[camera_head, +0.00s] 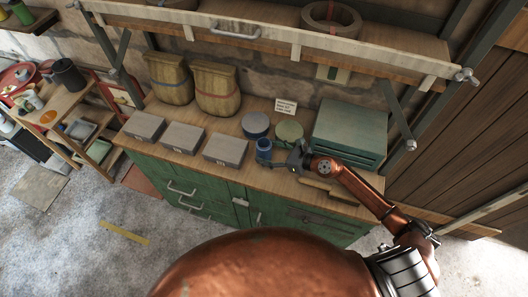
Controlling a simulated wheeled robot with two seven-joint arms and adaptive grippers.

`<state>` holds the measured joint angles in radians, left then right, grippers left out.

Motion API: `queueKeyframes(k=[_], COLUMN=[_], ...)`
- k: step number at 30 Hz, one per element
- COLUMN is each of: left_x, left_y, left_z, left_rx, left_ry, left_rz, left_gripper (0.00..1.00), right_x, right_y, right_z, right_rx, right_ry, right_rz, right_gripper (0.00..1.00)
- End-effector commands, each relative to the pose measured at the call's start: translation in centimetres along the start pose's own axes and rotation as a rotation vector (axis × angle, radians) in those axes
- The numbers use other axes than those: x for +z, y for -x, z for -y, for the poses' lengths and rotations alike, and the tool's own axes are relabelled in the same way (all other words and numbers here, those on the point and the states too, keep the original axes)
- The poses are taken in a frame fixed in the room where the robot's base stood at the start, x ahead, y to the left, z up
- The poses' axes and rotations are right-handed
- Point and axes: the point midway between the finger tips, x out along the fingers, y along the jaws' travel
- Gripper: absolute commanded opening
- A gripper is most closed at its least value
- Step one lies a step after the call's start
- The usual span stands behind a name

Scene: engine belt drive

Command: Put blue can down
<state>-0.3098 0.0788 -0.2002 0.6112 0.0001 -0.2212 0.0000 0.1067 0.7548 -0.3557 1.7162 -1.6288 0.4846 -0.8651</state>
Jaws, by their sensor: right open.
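The blue can (264,149) stands upright on the wooden top of the green cabinet, near its front edge. My right gripper (276,158) is just to the right of the can at the end of my copper-coloured arm, its fingers open. The fingertips are close to the can's side; I cannot tell whether they touch it. My left gripper is not in view.
Grey boxes (183,138) stand left of the can. A dark round tin (255,124) and a green round tin (289,132) stand behind it. A green metal case (349,134) and two sacks (215,88) are further back. A shelf (270,35) hangs above.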

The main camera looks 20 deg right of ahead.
Motion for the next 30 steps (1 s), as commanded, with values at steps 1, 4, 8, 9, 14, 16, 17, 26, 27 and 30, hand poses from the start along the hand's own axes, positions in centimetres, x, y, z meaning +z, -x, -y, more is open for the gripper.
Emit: queueKeyframes(k=[1, 4, 8, 9, 14, 16, 17, 26, 27, 30], left_x=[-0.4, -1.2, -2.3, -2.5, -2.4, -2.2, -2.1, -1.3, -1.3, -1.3], left_y=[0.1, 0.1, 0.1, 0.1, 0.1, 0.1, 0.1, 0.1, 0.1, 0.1], left_z=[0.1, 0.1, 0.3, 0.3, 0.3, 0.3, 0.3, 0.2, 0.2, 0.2], left_rx=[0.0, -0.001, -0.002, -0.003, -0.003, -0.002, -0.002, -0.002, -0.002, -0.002], left_ry=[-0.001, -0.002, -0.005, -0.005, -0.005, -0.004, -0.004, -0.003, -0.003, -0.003], left_rz=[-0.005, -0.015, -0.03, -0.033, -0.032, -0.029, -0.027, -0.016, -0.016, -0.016], left_gripper=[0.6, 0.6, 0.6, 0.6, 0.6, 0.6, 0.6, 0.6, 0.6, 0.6], right_x=[0.0, -0.1, -0.2, -0.2, -0.2, -0.2, -0.2, -0.2, -0.2, -0.2], right_y=[-0.7, -1.5, -1.7, -1.7, -1.7, -1.7, -1.6, -1.6, -1.6, -1.6], right_z=[0.0, 0.0, 0.0, 0.0, 0.0, 0.0, 0.0, 0.0, 0.0, 0.0], right_rx=[0.0, -0.001, -0.002, -0.002, -0.001, -0.002, -0.002, -0.002, -0.002, -0.002], right_ry=[-0.002, -0.002, -0.002, -0.003, -0.002, -0.003, -0.003, -0.003, -0.003, -0.003], right_rz=[0.0, 0.0, -0.001, -0.001, -0.001, -0.001, -0.001, 0.0, 0.0, 0.0], right_gripper=[0.64, 0.64, 0.64, 0.64, 0.59, 0.54, 0.52, 0.32, 0.29, 0.22])
